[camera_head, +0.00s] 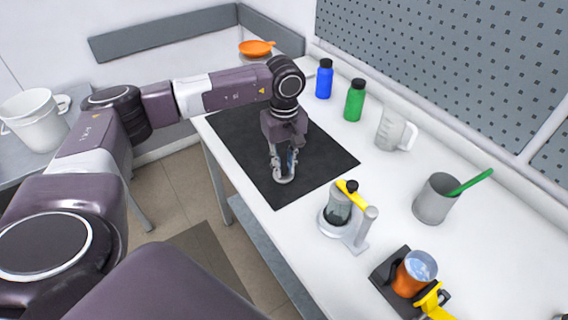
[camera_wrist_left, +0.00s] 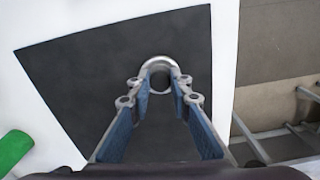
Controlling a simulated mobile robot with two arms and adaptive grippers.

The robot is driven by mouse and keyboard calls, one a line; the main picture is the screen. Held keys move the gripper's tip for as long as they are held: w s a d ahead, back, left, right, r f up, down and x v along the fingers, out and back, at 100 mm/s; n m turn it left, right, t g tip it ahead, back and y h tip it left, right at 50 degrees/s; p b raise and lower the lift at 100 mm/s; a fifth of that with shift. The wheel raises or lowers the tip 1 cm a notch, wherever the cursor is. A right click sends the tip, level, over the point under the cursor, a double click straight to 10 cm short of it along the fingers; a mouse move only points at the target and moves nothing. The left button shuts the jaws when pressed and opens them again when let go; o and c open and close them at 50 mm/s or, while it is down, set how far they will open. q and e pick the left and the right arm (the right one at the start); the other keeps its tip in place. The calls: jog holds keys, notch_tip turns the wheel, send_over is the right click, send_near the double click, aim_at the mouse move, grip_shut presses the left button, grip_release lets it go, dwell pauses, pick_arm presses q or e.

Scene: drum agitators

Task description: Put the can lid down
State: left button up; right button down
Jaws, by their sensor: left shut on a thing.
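My left gripper (camera_head: 283,172) points down over the black mat (camera_head: 235,125) on the white table. It is shut on a small, pale grey, ring-like piece, which I take to be the can lid (camera_wrist_left: 160,65). In the left wrist view, the lid shows as a rounded metal rim between and just beyond the fingertips of the left gripper (camera_wrist_left: 160,85). The fingers hide part of it. I cannot tell whether the lid touches the mat or hangs just above it. My right gripper is not in view.
The mat around the gripper is clear. The table's edge (camera_head: 240,190) runs along the left.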

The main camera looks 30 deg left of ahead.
pick_arm(q)
jog(key=shift+f, duration=0.1)
jog(key=o, duration=0.7)
jog(key=shift+o, duration=0.7)
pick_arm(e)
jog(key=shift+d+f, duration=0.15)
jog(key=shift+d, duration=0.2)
